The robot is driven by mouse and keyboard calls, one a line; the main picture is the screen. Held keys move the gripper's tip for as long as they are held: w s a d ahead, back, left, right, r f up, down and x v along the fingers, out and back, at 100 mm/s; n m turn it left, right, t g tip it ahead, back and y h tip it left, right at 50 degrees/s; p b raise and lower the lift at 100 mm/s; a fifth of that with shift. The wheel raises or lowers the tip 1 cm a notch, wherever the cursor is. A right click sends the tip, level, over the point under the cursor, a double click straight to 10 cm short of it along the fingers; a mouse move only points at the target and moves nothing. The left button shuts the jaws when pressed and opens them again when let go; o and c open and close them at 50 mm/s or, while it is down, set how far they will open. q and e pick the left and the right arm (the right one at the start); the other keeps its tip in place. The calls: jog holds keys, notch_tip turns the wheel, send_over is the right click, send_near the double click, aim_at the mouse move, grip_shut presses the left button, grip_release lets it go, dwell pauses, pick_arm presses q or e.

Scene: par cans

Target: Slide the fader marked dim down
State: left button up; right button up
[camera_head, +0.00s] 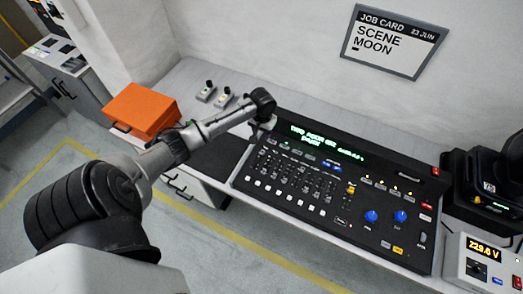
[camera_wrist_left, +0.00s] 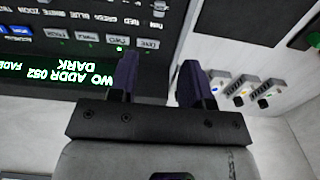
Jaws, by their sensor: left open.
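The black lighting console (camera_head: 330,240) lies on the bench with a bank of small faders (camera_head: 305,182) on its left half. The label dim is too small to read in the head view, so I cannot tell which fader bears it. My left gripper (camera_head: 267,122) is over the console's back left corner, near the green text display (camera_head: 325,141). In the left wrist view my gripper (camera_wrist_left: 160,65) is open with nothing between its fingers. That view shows the display (camera_wrist_left: 60,70) upside down and one fader knob (camera_wrist_left: 158,8) at the top edge. My right gripper is out of view.
An orange case (camera_head: 142,110) and small switch boxes (camera_head: 215,95) stand left of the console. A black device (camera_head: 495,180) and a voltage meter box (camera_head: 482,265) stand at right. A job card (camera_head: 390,42) reading SCENE MOON hangs on the wall behind.

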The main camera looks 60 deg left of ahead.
aim_at(262, 152)
pick_arm(q)
notch_tip(262, 152, down, 12)
jog(key=shift+d+f+b, duration=0.1)
jog(key=shift+f+b, duration=0.05)
jog(key=shift+b, duration=0.65)
jog(key=shift+f, duration=0.75)
jog(key=c, duration=0.7)
grip_shut()
